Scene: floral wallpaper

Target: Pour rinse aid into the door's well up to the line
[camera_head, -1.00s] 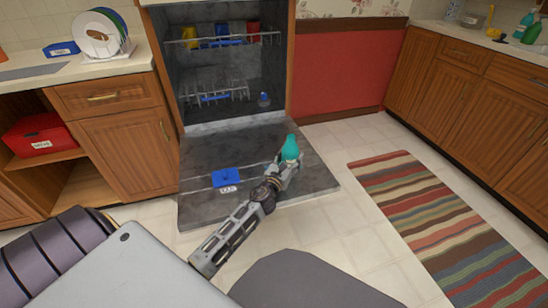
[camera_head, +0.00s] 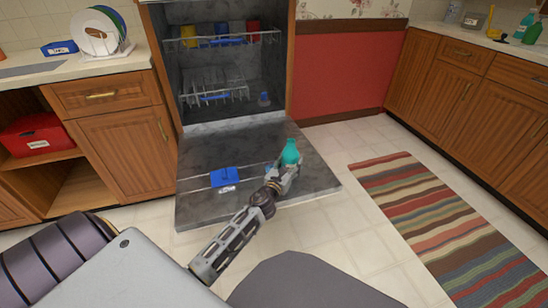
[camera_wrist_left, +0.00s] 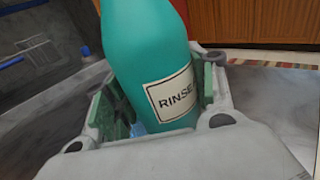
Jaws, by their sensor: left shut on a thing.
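A teal rinse aid bottle (camera_head: 291,152) is held by my left gripper (camera_head: 287,170) above the right part of the open dishwasher door (camera_head: 225,150). In the left wrist view the bottle (camera_wrist_left: 150,50) stands between both fingers, with its "RINSE" label facing the camera and its top out of frame. It looks close to upright, with a slight lean. A blue lidded piece (camera_head: 225,177) with a white label sits on the door, left of the gripper. A small blue part (camera_head: 268,169) shows beside the gripper, partly hidden by it. I cannot see a fill line. My right gripper is not in view.
Dishwasher racks (camera_head: 215,92) are inside the open cavity behind the door. A striped rug (camera_head: 440,220) lies on the floor at right. Wooden cabinets (camera_head: 115,140) stand left of the door. The door's far middle is clear.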

